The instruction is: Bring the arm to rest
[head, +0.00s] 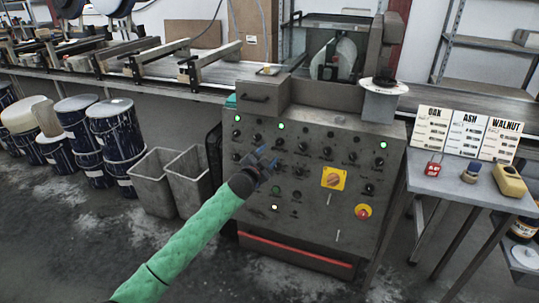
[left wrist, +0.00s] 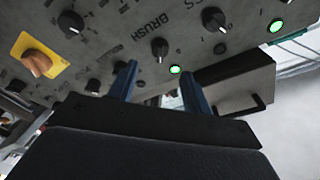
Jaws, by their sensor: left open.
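My left arm, in a green sleeve, reaches from the bottom left of the head view to the grey control panel (head: 312,213). My left gripper (head: 265,160) is in front of the panel's left half. In the left wrist view my left gripper (left wrist: 157,84) shows two blue fingers spread apart, with nothing held between them. A black knob (left wrist: 159,48) near the printed word BRUSH and a lit green lamp (left wrist: 175,69) show behind and between the fingers. I cannot tell whether a fingertip touches the panel. My right gripper is not in view.
The panel carries several knobs, a yellow-plated rotary switch (head: 334,178) and a red button (head: 363,212). Grey bins (head: 151,184) and dark drums (head: 116,131) stand left. A side table (head: 471,188) with a red padlock (head: 433,169) and sample cards stands right. Floor front left is clear.

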